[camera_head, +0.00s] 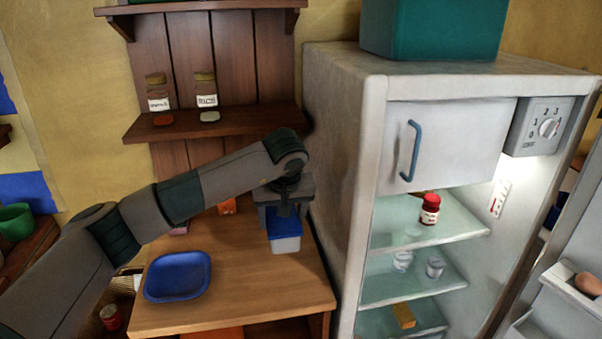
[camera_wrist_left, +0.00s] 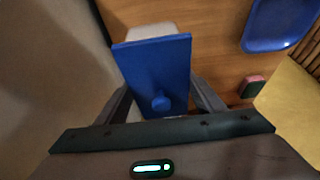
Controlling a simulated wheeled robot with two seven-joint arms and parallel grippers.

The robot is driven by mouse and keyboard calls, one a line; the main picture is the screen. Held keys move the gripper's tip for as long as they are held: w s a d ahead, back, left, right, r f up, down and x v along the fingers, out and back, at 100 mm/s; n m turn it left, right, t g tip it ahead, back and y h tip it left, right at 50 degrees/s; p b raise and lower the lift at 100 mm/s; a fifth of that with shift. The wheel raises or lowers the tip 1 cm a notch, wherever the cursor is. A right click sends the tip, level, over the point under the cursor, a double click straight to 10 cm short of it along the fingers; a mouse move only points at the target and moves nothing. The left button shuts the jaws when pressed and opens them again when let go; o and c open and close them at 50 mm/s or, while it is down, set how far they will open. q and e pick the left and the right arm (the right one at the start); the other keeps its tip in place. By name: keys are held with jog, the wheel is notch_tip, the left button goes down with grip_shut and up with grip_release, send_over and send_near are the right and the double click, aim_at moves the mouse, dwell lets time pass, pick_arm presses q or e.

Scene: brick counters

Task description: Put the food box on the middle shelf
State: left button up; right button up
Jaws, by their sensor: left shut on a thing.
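The food box (camera_head: 285,244) has a blue lid and a whitish body. My left gripper (camera_head: 287,208) is shut on it from above, over the right side of the wooden counter, close to the fridge's side. In the left wrist view the blue lid (camera_wrist_left: 155,72) sits between the two fingers, and part of the pale body shows beyond it. I cannot tell whether the box touches the counter. The middle shelf could be the fridge's glass middle shelf (camera_head: 420,279), which holds two small glasses, or the wooden wall shelf (camera_head: 240,121) with two jars. My right gripper is not in view.
The fridge (camera_head: 338,130) stands open right of the counter (camera_head: 240,290). A red jar (camera_head: 430,209) is on its upper glass shelf and a yellow block (camera_head: 404,316) on a lower one. A blue tray (camera_head: 178,276) lies on the counter. A teal box (camera_head: 433,30) tops the fridge.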

pick_arm(q)
jog(key=s+a+f+m, duration=0.1)
jog(key=s+a, duration=0.4)
jog(key=s, duration=0.4)
jog(key=s+a+f+m+h, duration=0.1)
jog(key=s+a+m, duration=0.1)
jog(key=s+a, duration=0.3)
jog(key=s, duration=0.3)
jog(key=shift+s+a, duration=0.2)
jog(key=shift+s, duration=0.2)
jog(key=shift+w+r, duration=0.1)
jog(key=shift+w, duration=0.05)
